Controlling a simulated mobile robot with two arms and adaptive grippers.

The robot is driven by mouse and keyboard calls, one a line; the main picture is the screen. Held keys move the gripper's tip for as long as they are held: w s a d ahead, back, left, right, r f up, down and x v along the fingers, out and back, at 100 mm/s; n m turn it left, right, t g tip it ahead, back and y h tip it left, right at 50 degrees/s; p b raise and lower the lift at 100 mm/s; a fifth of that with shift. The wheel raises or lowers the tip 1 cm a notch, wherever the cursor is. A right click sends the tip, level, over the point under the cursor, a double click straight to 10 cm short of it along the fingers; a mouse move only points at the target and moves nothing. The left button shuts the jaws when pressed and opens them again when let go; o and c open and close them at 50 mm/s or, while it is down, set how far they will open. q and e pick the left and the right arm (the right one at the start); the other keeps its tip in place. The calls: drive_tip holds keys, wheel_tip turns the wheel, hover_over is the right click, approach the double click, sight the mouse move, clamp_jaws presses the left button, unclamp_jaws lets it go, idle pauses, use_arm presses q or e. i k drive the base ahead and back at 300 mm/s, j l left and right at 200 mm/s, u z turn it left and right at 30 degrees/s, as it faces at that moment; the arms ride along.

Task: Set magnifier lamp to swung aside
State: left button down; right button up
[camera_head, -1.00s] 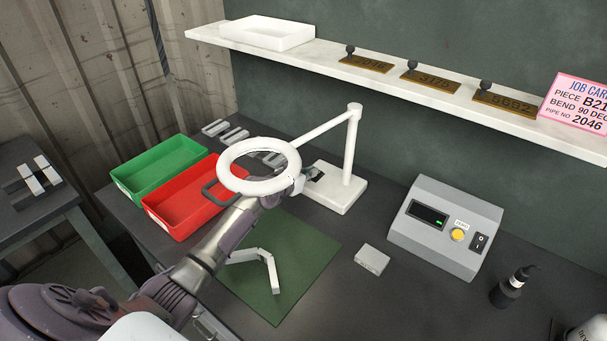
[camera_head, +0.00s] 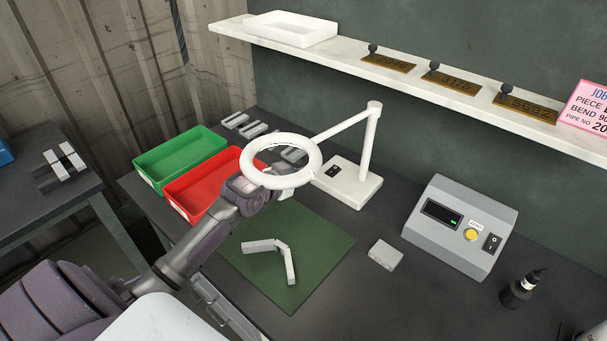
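The magnifier lamp has a white ring head (camera_head: 281,161) on a white jointed arm and post. Its white base (camera_head: 347,186) stands on the bench near the wall. The ring hangs over the back of the green mat (camera_head: 325,240) and the right end of the red bin. My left arm comes in from the lower left. My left gripper (camera_head: 272,190) is just below the ring in the picture and partly covered by it. Its fingers are not clear, and I cannot tell whether it touches the lamp. My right gripper is not in view.
A red bin (camera_head: 182,192) and a green bin (camera_head: 170,157) stand left of the lamp. A bent grey pipe piece (camera_head: 263,246) lies on the mat. A grey control box (camera_head: 450,245), small block (camera_head: 385,255) and dark bottle (camera_head: 519,291) are to the right. A shelf (camera_head: 345,55) runs above.

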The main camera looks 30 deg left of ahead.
sight(264, 181)
drive_tip(key=k+j, duration=0.15)
drive_tip(key=k, duration=0.6)
drive_tip(key=k+j, duration=0.15)
drive_tip(key=k, duration=0.6)
